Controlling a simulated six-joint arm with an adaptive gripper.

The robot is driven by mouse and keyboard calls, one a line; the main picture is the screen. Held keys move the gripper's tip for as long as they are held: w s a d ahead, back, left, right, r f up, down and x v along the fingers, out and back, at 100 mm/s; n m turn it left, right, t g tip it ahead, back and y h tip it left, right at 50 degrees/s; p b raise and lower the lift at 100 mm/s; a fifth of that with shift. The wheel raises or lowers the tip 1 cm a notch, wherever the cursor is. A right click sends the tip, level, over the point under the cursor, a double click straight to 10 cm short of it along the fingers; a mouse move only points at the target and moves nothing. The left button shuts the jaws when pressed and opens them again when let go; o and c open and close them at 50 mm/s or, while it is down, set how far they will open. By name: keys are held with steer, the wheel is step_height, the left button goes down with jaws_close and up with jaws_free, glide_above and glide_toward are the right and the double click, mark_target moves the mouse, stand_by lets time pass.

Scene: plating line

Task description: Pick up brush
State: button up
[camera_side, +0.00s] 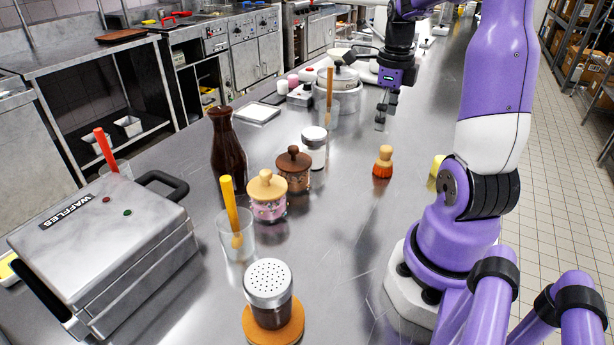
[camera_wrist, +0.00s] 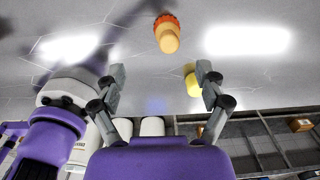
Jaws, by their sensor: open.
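The brush (camera_side: 383,162) stands on the steel counter, with a light wooden knob handle on top and orange-red bristles below. It also shows in the wrist view (camera_wrist: 167,34), near the top centre, beyond my fingertips. My gripper (camera_side: 383,112) is open and empty in the side view, above the counter and farther back than the brush. In the wrist view my two fingers (camera_wrist: 160,73) are spread wide with nothing between them. The brush is apart from both fingers.
A yellow object (camera_side: 436,170) sits right of the brush beside my base. Left of the brush stand a shaker jar (camera_side: 314,150), a brown lidded jar (camera_side: 294,172), a pink jar (camera_side: 268,203) and a dark bottle (camera_side: 228,150). The counter around the brush is clear.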

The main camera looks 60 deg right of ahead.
mark_target(387, 147)
steer(key=shift+s+d+f+m, duration=0.25)
steer(key=shift+d+f+m, duration=0.05)
steer(key=shift+f+m, duration=0.2)
steer(key=shift+s+d+f+m, duration=0.25)
steer(key=shift+d+f+m, duration=0.1)
steer(key=shift+m, duration=0.15)
step_height(387, 147, down, 4)
steer(key=shift+r, duration=0.15)
steer(key=shift+f, duration=2.8)
steer(key=c, duration=1.2)
